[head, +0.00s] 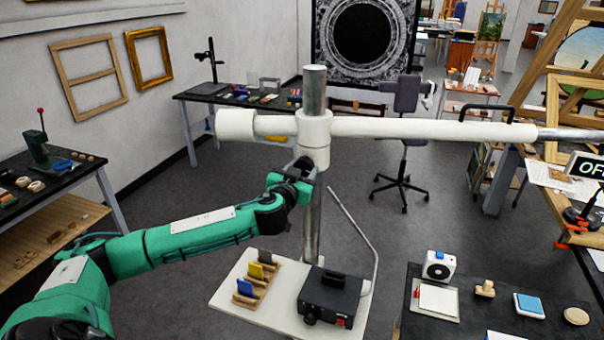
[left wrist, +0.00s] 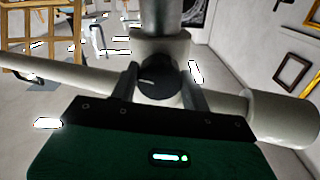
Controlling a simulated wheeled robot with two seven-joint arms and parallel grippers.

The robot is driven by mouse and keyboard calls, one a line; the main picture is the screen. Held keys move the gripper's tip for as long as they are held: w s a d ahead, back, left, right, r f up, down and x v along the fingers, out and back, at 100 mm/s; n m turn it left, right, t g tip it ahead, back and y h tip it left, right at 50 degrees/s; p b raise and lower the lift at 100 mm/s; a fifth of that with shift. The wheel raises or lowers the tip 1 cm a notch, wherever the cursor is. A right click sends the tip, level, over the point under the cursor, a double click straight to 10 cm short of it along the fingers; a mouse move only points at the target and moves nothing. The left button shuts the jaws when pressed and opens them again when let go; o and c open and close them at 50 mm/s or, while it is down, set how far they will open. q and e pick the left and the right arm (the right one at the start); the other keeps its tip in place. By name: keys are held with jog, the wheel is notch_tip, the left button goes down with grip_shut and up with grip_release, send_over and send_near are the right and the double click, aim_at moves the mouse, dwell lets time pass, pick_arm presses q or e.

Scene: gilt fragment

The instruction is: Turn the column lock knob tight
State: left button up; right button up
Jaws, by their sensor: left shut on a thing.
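The column lock knob (left wrist: 158,86) shows in the left wrist view as a dark round knob with a pale line across its face. It sits on the front of the white collar (head: 314,130) around the metal column (head: 314,92). My left gripper (head: 306,166) is at the collar, and in the left wrist view its two fingers (left wrist: 160,92) are shut on the knob from both sides. My right gripper is not in view.
A long white horizontal arm (head: 420,130) passes through the collar, with a thick end at left. Below, a pale board (head: 230,292) bears a black box (head: 330,298) and slotted colored pieces. A bent metal rod (head: 355,228) rises beside the column. A dark table (head: 455,325) is at right.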

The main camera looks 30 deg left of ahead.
pick_arm(q)
jog(key=shift+a+m+b, duration=0.1)
jog(key=shift+m+b, duration=0.45)
jog(key=shift+m, duration=5.65)
jog(key=o, duration=1)
jog(key=shift+s, duration=0.1)
